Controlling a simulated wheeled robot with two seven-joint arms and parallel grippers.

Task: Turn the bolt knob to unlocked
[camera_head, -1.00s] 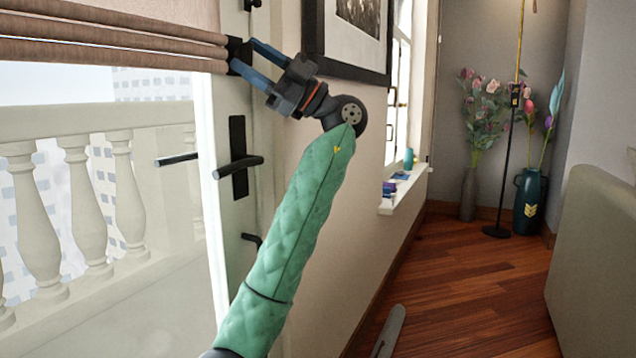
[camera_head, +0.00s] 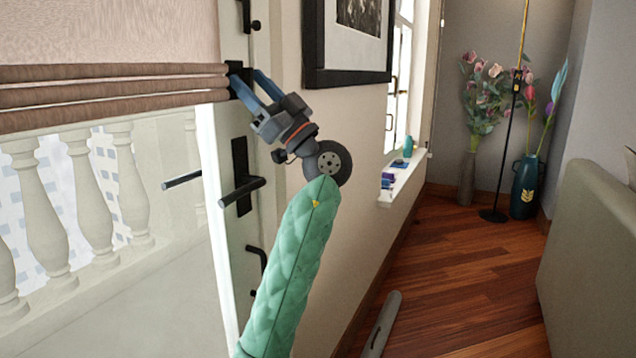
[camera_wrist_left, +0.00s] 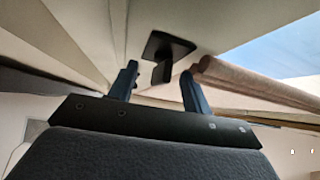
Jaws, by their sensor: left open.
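The bolt knob (camera_wrist_left: 162,73) is a small dark block standing out from a square black plate (camera_wrist_left: 168,47) on the white door. In the head view the dark plate (camera_head: 235,69) is largely hidden behind my left gripper. My left gripper (camera_head: 247,79) is open, with its blue fingers reaching to the plate from the lower right. In the left wrist view the knob appears between the two fingertips (camera_wrist_left: 158,72), with space on both sides. I cannot tell whether either finger touches it. My right gripper is not in view.
Below the bolt is a black lever handle (camera_head: 242,191) on a long plate. A rolled brown blind (camera_head: 110,84) hangs close to the left of the gripper. A framed picture (camera_head: 350,40) hangs on the wall to the right. The wood floor (camera_head: 450,270) is open.

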